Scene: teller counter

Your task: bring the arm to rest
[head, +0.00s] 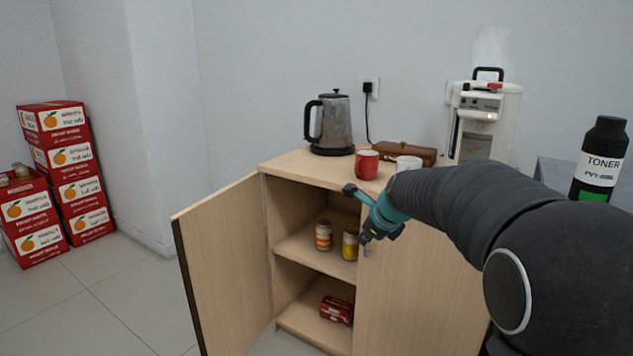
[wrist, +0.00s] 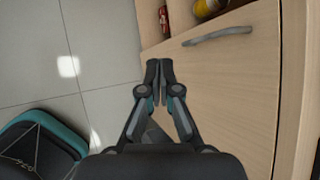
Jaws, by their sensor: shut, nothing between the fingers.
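My gripper (wrist: 159,72) is shut and empty in the wrist view, with its fingertips together in front of the closed right cabinet door (wrist: 235,90). The door's curved handle (wrist: 217,36) lies above and to the right of the fingertips there, apart from them in the picture. In the head view my gripper (head: 365,215) is at the end of my dark arm, in front of the cabinet's opening near the right door's upper edge. My arm reaches in from the right and hides part of the right door.
The left cabinet door (head: 225,265) stands open toward me. Jars (head: 323,236) and a red package (head: 337,309) sit on the shelves. A kettle (head: 331,122), red mug (head: 367,164), white cup (head: 408,163) and coffee machine (head: 484,115) stand on top. Floor at left is clear before red boxes (head: 75,190).

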